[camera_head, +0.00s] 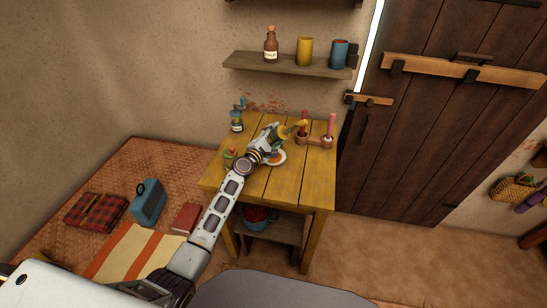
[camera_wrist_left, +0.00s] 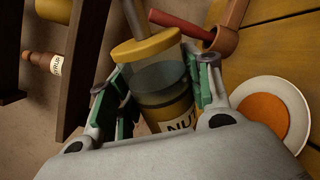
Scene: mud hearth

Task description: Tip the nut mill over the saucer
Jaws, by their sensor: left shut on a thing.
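The nut mill (camera_head: 285,133), a clear jar with a yellow lid, a grey crank rod and a "NUT" label, is in my left gripper (camera_head: 276,136). In the left wrist view the mill (camera_wrist_left: 163,78) sits between the two green-padded fingers (camera_wrist_left: 155,85), which are shut on it. It is held tilted well over, its lid pointing right in the head view. The white saucer (camera_head: 284,158) with an orange centre lies on the table just below the gripper, partly hidden by it. The saucer also shows in the left wrist view (camera_wrist_left: 289,90). My right gripper is out of view.
The yellow table (camera_head: 288,188) also bears a blue-topped jar (camera_head: 236,121), a small pot (camera_head: 230,158) at left and a wooden holder (camera_head: 314,141) with red and pink sticks. A shelf (camera_head: 285,67) with a bottle and cups hangs above. The table's front is clear.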

